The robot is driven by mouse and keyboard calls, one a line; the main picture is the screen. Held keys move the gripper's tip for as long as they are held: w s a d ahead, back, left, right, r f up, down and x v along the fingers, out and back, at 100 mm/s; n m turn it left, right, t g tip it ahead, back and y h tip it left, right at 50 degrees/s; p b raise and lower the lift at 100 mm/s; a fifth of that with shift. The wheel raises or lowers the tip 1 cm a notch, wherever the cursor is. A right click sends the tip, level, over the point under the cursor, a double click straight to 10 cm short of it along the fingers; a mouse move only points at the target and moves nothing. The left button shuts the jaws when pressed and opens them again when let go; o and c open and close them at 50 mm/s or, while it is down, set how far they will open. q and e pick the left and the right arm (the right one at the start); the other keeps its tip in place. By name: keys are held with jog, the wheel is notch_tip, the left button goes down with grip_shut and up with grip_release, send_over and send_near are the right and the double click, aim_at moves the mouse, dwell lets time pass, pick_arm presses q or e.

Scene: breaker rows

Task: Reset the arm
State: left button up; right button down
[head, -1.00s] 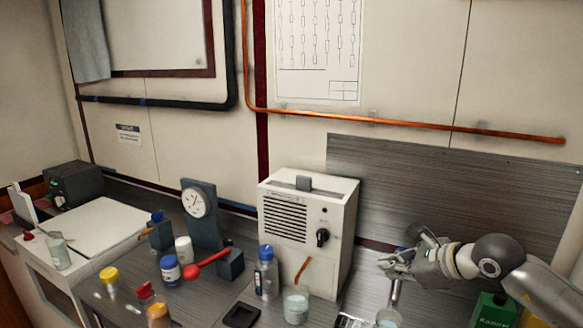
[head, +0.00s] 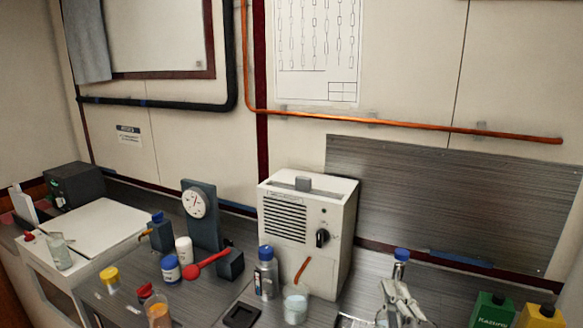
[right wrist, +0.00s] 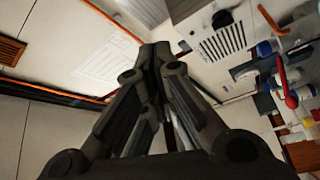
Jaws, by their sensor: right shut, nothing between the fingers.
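My right gripper (head: 392,287) is low at the right of the head view, above the bench beside the white box-shaped unit. It also fills the middle of the right wrist view (right wrist: 151,50), where its dark fingers meet at the tips with nothing between them. A blue-capped bottle (head: 401,256) stands just behind the gripper in the head view, and its lower part is hidden. The rest of my right arm is out of the head view. My left gripper does not show.
The white unit (head: 334,218) with a black knob stands mid-bench. Bottles, a beaker (head: 295,308), a dial gauge stand (head: 203,215) and a red-handled tool (head: 207,264) lie to its left. Green (head: 491,311) and yellow (head: 541,316) containers stand at the right front.

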jog(key=s+d+f+m+g+h, duration=0.1)
jog(key=s+d+f+m+g, duration=0.15)
jog(key=f, duration=0.35)
jog(key=s+d+f+m+g+h, duration=0.1)
jog(key=s+f+m+g+h, duration=0.15)
jog(key=f+m, duration=0.2)
jog(key=s+a+f+m+g+y, duration=0.1)
jog(key=s+f+m+g+y, duration=0.1)
jog(key=s+f+g, duration=0.7)
jog(key=s+a+f+m+g+y, duration=0.1)
jog(key=s+f+m+g, duration=0.15)
jog(key=s+f, duration=0.75)
jog(key=s+f+g+b, duration=0.1)
jog(key=s+f, duration=0.1)
jog(key=f, duration=1)
jog(key=s+f+b, duration=0.1)
jog(key=s+f, duration=0.1)
jog(key=f, duration=1)
jog(key=s+d+f+g+b, duration=0.1)
jog(key=s+d+f+b, duration=0.1)
jog(key=s+f, duration=1.5)
notch_tip(320, 180, down, 2)
jog(key=shift+s+d+f, duration=0.15)
jog(key=shift+s+d, duration=0.1)
jog(key=shift+s, duration=0.05)
